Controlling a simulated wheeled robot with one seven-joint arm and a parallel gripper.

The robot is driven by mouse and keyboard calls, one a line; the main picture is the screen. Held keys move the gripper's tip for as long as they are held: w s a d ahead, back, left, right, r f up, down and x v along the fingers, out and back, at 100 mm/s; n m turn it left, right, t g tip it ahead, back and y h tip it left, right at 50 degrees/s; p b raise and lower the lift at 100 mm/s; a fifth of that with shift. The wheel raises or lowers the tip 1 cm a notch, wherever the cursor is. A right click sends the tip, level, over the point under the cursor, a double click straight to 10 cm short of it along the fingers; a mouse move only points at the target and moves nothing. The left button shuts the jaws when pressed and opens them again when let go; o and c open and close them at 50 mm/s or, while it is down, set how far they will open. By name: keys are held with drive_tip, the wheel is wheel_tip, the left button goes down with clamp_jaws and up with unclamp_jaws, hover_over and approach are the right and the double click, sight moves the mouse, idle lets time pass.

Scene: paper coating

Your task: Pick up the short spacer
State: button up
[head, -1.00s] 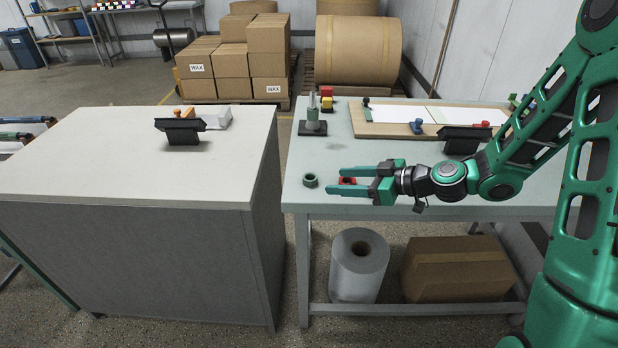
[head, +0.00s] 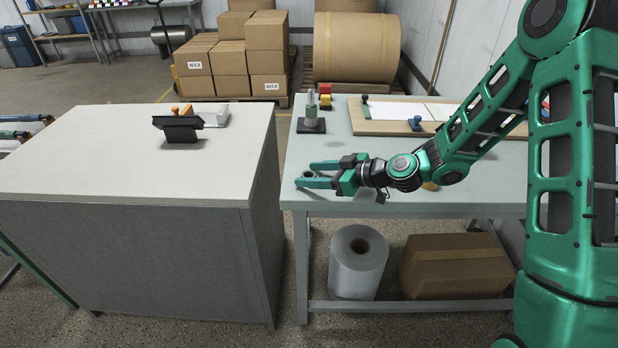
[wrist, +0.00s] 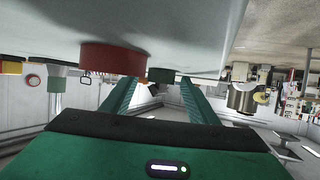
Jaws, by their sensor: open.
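My gripper (head: 306,174) is open, with its fingers low over the front left corner of the right-hand worktable (head: 345,208). A small dark green ring (head: 309,176) shows between the fingertips in the head view, mostly covered by them. In the wrist view, which is upside down, this green ring (wrist: 161,75) sits on the tabletop between the fingers (wrist: 158,88), near their tips. I cannot tell whether a finger touches it. A wider red round piece (wrist: 112,58) sits on the table beside the left finger in the wrist view. The red piece is hidden in the head view.
A stand with a grey-green post (head: 311,115) on a black base is behind my gripper. Red and yellow blocks (head: 325,97) are farther back. A wooden board with white sheets (head: 390,109) lies at the back. A gap separates the left cabinet (head: 120,160).

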drive_tip(key=c, duration=1.1)
drive_tip(key=shift+r, duration=0.1)
